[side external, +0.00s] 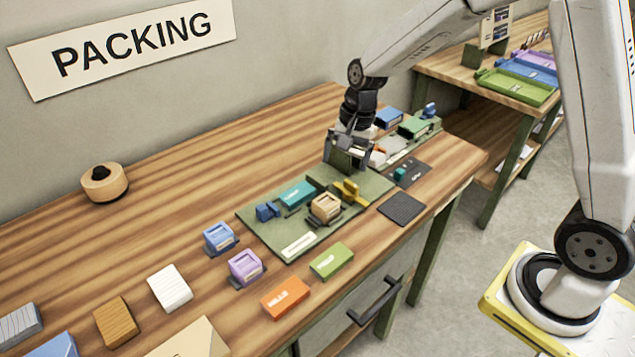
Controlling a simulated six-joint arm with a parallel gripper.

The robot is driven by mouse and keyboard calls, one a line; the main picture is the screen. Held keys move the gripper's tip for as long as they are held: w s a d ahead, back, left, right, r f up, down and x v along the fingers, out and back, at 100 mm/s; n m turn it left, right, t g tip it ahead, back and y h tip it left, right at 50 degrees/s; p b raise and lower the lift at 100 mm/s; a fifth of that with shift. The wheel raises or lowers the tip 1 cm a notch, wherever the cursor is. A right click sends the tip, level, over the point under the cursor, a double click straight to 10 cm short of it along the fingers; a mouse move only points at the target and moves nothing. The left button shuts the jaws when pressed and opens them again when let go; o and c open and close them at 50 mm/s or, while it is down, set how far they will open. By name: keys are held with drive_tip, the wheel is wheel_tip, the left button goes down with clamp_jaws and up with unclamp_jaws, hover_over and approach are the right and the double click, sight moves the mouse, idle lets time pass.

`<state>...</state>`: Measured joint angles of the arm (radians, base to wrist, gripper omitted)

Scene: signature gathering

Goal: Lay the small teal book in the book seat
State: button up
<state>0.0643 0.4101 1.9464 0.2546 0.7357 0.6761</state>
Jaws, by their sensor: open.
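A teal book-like block (296,193) with pale lettering lies on the green board (300,246) in the middle of the table, with dark edging beside it. A smaller teal piece (400,173) sits on a dark card to the right of the board. I cannot tell for sure which recess is the book seat. My gripper (347,157) points down at the far end of the green board, right of and beyond the lettered teal block. It is open and apart from both teal pieces. What lies directly under it is partly hidden.
On the board stand a tan box (325,207), a yellow piece (347,190) and a blue piece (267,211). Blue (220,237), lilac (245,267), orange (285,298) and green (331,260) blocks lie nearer. A dark pad (401,208) lies right. The table's back left is mostly clear.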

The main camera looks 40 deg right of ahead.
drive_tip(key=s+f+n+t+h, duration=0.1)
drive_tip(key=s+n, duration=0.9)
drive_tip(key=s, duration=0.4)
drive_tip(key=shift+s+n+t+h, duration=0.3)
drive_tip(key=shift+s+t+h, duration=0.05)
drive_tip(key=shift+t+h, duration=0.05)
